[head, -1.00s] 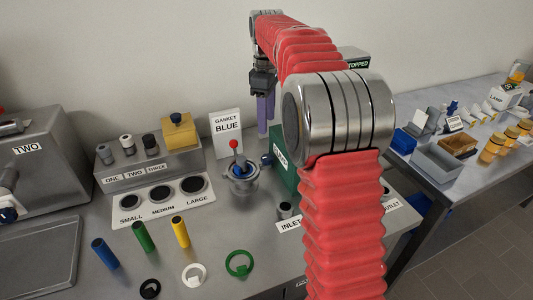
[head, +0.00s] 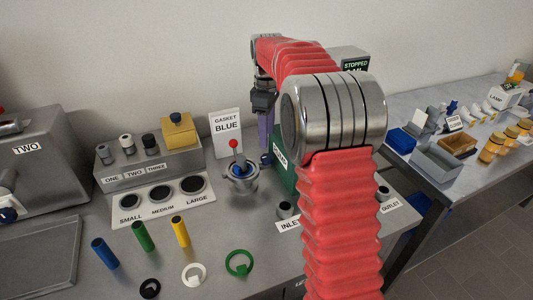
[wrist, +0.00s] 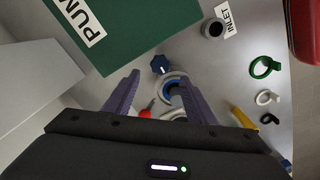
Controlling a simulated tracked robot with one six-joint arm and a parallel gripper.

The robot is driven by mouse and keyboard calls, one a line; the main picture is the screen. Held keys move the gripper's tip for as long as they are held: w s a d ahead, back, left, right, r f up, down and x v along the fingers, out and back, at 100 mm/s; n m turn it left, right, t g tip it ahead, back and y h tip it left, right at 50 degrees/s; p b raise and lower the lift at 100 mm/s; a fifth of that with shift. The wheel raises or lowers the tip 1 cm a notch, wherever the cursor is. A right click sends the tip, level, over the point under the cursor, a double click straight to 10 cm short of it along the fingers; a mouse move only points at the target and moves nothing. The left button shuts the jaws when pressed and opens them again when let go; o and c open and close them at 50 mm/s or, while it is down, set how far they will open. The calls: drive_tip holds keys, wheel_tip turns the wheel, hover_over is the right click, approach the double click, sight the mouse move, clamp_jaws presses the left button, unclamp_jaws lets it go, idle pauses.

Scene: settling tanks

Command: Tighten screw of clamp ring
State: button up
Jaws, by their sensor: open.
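The clamp ring (head: 240,184) is a round metal fitting on the bench, with a blue ring inside and a red-tipped lever rising from it. In the wrist view the clamp ring (wrist: 181,76) shows partly between my fingers, with the red tip (wrist: 146,113) near the left finger. A dark blue lobed knob (wrist: 160,64), seemingly its screw, sits at the ring's edge; it also shows in the head view (head: 266,158). My gripper (wrist: 160,78) is open and empty, pointing down above the knob, which appears between and just beyond the fingertips. Contact cannot be seen.
A green pump box (head: 285,160) stands close to the right of the knob. A gasket sign reading BLUE (head: 226,126) is behind the ring. An inlet pipe (head: 285,209) is in front. Loose rings, coloured cylinders and a size plate (head: 150,207) lie to the left and front.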

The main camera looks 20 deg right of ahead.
sight(267, 156)
wheel_tip(267, 156, down, 9)
drive_tip(key=shift+r, duration=0.2)
drive_tip(key=shift+c, duration=0.5)
drive_tip(key=c, duration=0.9)
